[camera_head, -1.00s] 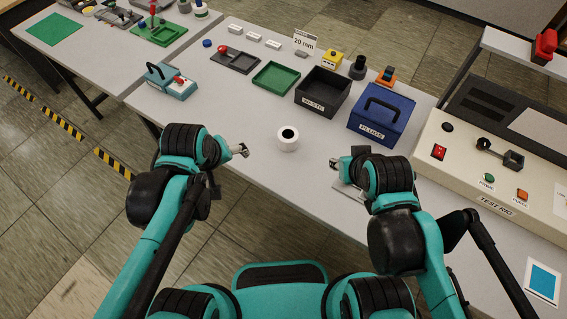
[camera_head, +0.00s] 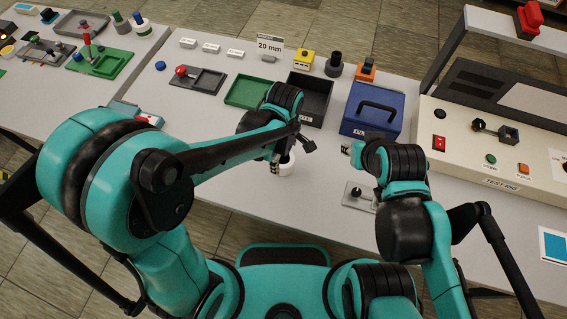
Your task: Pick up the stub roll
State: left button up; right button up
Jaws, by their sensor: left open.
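The stub roll (camera_head: 286,167) is a short white roll with a dark core, standing on the grey table (camera_head: 225,170). My left arm reaches over the table, and its gripper (camera_head: 281,152) is at the roll, pointing down over its near-left side. The left gripper is open; one finger appears beside or in front of the roll, and whether it touches is unclear. The arm hides part of the roll's top. My right gripper (camera_head: 350,150) is to the right of the roll, apart from it, partly hidden by its wrist; its jaws are too small to read.
Behind the roll stand a black waste bin (camera_head: 322,85), a green tray (camera_head: 243,91) and a blue lidded box (camera_head: 375,112). A grey plate with a black knob (camera_head: 357,192) lies near the front edge. The test rig (camera_head: 470,165) fills the right side.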

aim_at(283, 162)
pick_arm(q)
notch_tip(283, 162, down, 2)
jog(key=shift+w+f, duration=0.1)
jog(key=shift+f, duration=0.15)
jog(key=shift+a, duration=0.1)
jog(key=c, duration=1.5)
jog(key=shift+r, duration=0.2)
